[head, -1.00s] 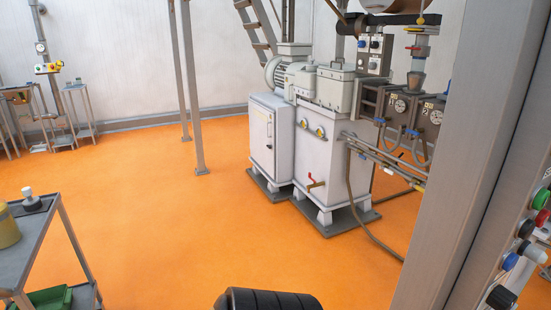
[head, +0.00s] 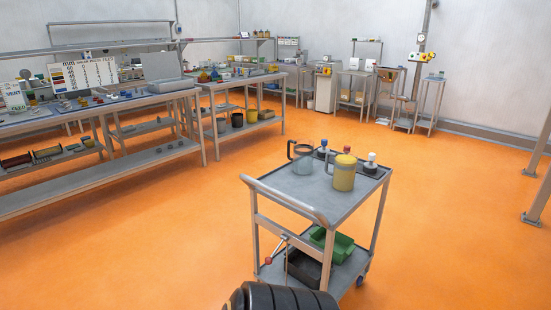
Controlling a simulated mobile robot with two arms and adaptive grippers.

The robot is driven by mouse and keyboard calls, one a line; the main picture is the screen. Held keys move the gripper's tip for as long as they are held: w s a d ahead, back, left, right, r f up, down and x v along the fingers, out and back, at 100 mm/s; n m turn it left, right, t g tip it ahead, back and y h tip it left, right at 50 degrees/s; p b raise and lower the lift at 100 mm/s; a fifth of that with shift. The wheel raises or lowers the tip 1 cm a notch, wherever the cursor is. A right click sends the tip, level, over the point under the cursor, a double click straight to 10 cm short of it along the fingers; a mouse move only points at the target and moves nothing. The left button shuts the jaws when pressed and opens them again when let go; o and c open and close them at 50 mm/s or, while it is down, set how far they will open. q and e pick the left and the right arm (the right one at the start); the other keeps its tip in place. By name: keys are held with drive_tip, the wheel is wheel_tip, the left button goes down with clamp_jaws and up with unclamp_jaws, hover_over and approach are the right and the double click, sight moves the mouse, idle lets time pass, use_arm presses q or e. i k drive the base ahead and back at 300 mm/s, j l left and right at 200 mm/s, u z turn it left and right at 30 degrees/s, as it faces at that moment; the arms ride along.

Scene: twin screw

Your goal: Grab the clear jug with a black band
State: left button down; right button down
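A clear jug (head: 303,160) with a dark band at its rim and a dark handle on its left stands upright on the top shelf of a grey trolley (head: 318,207). It is near the middle of the head view, left of a yellow jug (head: 344,175) and close to it. Neither of my grippers is in view. A black ribbed part of my own body shows at the bottom edge.
A green bin (head: 338,245) is on the trolley's lower shelf. Long workbenches (head: 150,100) line the left. Orange floor (head: 440,220) is clear around the trolley.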

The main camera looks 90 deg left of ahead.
sight(302, 160)
drive_tip(key=u, duration=2.6)
drive_tip(key=i+l+u, duration=0.1)
drive_tip(key=i+l, duration=0.15)
drive_tip(key=i+l+u, duration=0.1)
drive_tip(key=i+l, duration=0.2)
drive_tip(key=l, duration=0.15)
drive_tip(key=i+l+u, duration=0.1)
drive_tip(key=i+l, duration=0.15)
drive_tip(key=i+l+u, duration=0.1)
drive_tip(key=l, duration=0.4)
drive_tip(key=i+l+u, duration=0.1)
drive_tip(key=i+l, duration=0.25)
